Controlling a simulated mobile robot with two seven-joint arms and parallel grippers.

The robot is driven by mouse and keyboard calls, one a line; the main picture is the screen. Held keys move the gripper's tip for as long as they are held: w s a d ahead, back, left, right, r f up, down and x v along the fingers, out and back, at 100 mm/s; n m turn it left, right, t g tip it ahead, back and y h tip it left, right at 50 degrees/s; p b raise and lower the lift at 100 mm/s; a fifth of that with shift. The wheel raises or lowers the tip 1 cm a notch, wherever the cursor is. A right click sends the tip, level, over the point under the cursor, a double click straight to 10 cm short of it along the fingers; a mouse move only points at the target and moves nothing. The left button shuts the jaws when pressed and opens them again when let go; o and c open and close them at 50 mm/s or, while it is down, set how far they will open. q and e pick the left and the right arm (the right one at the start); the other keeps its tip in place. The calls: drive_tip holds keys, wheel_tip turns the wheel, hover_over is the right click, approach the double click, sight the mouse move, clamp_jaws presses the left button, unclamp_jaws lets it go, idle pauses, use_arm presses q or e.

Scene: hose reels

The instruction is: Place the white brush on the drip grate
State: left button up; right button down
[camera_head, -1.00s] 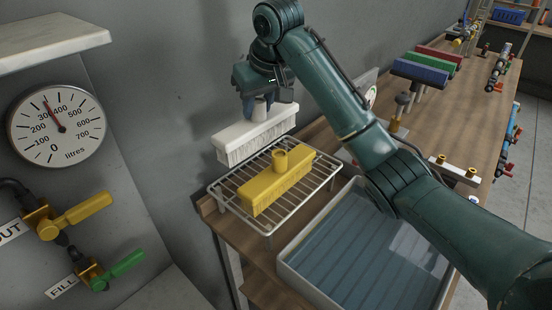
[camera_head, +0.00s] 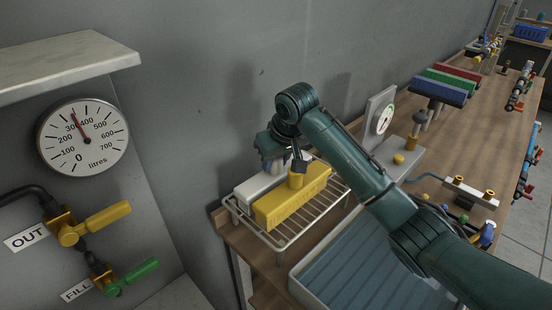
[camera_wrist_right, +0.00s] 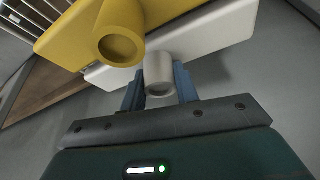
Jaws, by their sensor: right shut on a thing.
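The white brush (camera_head: 252,190) is at the back of the drip grate (camera_head: 318,212), right behind and parallel to the yellow brush (camera_head: 290,202), which sits on the grate. My right gripper (camera_head: 273,168) is above the white brush. In the right wrist view, its blue fingers (camera_wrist_right: 160,88) are shut around the round handle of the white brush (camera_wrist_right: 210,42). The yellow brush (camera_wrist_right: 185,20) lies close alongside it there. The yellow brush hides the white brush's lower front, so I cannot tell whether its bristles touch the grate. My left gripper is not in view.
A water tray (camera_head: 365,270) stands to the right of the grate, under my right arm. A dial scale (camera_head: 382,125) and a rack of coloured brushes (camera_head: 440,88) stand farther back on the bench. The grey wall (camera_head: 215,100) is close behind the grate.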

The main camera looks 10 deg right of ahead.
drive_tip(key=c, duration=1.1)
unclamp_jaws()
drive_tip(key=shift+f, duration=0.1)
drive_tip(key=shift+o, duration=0.2)
drive_tip(key=v, duration=1.2)
drive_tip(key=shift+b, duration=0.45)
